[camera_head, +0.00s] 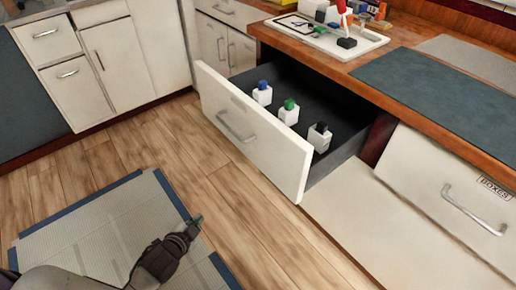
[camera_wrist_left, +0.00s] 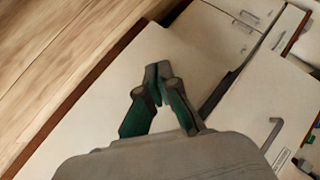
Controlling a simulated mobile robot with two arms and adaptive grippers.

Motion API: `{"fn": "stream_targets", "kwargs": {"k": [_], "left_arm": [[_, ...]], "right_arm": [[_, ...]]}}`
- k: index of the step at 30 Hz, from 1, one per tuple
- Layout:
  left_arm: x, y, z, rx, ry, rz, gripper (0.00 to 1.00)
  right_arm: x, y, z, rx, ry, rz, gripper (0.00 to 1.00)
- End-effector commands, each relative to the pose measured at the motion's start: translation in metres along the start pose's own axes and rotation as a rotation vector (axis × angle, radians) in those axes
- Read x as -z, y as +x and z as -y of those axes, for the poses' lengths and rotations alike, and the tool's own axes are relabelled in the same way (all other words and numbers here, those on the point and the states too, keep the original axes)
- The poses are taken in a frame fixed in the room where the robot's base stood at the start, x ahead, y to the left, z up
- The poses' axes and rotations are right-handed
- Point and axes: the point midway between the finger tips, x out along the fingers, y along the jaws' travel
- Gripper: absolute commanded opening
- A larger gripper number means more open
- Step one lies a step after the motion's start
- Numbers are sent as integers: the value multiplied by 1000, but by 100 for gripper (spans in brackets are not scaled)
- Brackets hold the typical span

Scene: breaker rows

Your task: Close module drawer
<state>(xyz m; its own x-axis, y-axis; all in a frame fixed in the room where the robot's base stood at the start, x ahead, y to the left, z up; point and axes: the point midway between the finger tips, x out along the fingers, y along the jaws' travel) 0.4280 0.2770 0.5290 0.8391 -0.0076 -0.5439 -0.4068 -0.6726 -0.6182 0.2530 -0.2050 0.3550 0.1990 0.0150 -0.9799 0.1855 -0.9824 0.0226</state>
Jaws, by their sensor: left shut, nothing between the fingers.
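The module drawer (camera_head: 255,140) stands pulled well out under the wooden counter in the head view. Its white front carries a bar handle (camera_head: 235,128). Inside, on the dark floor, stand three white modules: a blue-topped one (camera_head: 262,93), a green-topped one (camera_head: 289,111) and a black-topped one (camera_head: 319,137). My left gripper (camera_head: 197,220) is shut and empty, low in front of the drawer, apart from it. In the left wrist view, its fingers (camera_wrist_left: 158,72) meet at the tips, with pale cabinet fronts beyond. My right gripper is not in view.
The counter (camera_head: 358,62) holds a white tray (camera_head: 330,40) with small items and a dark mat (camera_head: 430,90). White cabinets (camera_head: 125,55) stand at the left. The wooden floor (camera_head: 190,150) before the drawer is clear.

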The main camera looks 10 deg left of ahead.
Motion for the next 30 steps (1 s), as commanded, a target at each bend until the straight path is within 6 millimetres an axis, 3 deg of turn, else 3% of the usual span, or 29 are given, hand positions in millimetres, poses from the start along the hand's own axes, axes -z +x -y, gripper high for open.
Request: {"fn": "stream_targets", "kwargs": {"k": [1,6,9,12,18,23,30], "left_arm": [[13,-2,19,34,78,-67,0],[76,-20,72,166,422,-378,0],[111,-40,88,231,632,-570,0],[132,-59,92,269,779,-709,0],[149,-73,92,297,889,-822,0],[162,-61,90,299,888,-824,0],[199,-28,86,301,886,-824,0]], "right_arm": [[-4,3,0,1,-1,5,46],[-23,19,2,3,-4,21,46],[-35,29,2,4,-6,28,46],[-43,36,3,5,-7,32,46],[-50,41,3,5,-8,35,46],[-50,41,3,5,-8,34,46],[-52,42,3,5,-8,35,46]]}}
